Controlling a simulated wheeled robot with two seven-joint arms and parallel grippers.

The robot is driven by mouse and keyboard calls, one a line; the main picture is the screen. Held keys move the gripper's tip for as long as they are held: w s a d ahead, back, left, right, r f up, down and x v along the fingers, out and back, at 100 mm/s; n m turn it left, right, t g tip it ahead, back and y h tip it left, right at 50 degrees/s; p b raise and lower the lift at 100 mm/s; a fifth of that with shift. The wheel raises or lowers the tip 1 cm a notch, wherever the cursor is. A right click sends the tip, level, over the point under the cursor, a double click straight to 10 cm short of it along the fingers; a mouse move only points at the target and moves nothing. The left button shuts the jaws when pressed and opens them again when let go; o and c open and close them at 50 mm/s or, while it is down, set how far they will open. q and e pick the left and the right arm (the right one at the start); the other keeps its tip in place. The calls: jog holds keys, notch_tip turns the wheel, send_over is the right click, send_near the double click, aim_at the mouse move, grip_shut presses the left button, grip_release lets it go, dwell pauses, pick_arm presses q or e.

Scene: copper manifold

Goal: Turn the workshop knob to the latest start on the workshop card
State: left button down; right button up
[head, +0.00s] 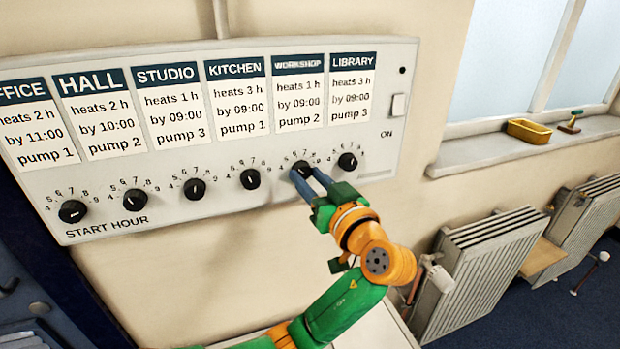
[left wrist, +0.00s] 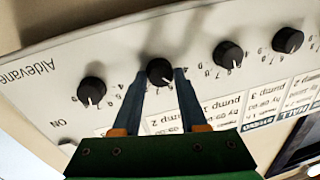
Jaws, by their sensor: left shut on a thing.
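The workshop knob (head: 303,169) is a black round knob with a white pointer, under the workshop card (head: 298,97). The card reads heats 1 h, by 09:00, pump 2. The dial has a printed scale, partly covered by my fingers. My left gripper (head: 309,180) is shut on this knob, one blue-grey finger on each side. In the left wrist view, upside down, the workshop knob (left wrist: 160,71) sits between the fingertips (left wrist: 160,78). Its white mark points down and right there; I cannot read the exact number. My right gripper is not in view.
The library knob (head: 347,161) and the kitchen knob (head: 250,179) flank it closely. A white switch (head: 398,105) marked ON is at the panel's right. A radiator (head: 472,270) stands lower right. A yellow tray (head: 529,131) lies on the windowsill.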

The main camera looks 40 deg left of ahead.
pick_arm(q)
jog(key=m, duration=0.4)
jog(key=m+t+p, duration=0.1)
jog(key=m, duration=0.3)
jog(key=shift+s+y+p, duration=0.1)
jog(key=shift+y+p, duration=0.2)
jog(key=shift+p, duration=0.05)
jog(key=m+p, duration=0.2)
jog(key=m, duration=0.3)
jog(key=shift+a+r+t, duration=0.1)
jog(key=shift+t, duration=0.2)
jog(key=shift+s+m+t+p, duration=0.1)
jog(key=shift+m+t+p, duration=0.4)
jog(key=shift+m+p, duration=1.65)
jog(key=shift+m+b, duration=0.35)
jog(key=shift+m, duration=0.3)
jog(key=shift+c, duration=2.2)
grip_release()
jog(key=shift+a+f, duration=0.1)
jog(key=shift+f, duration=0.15)
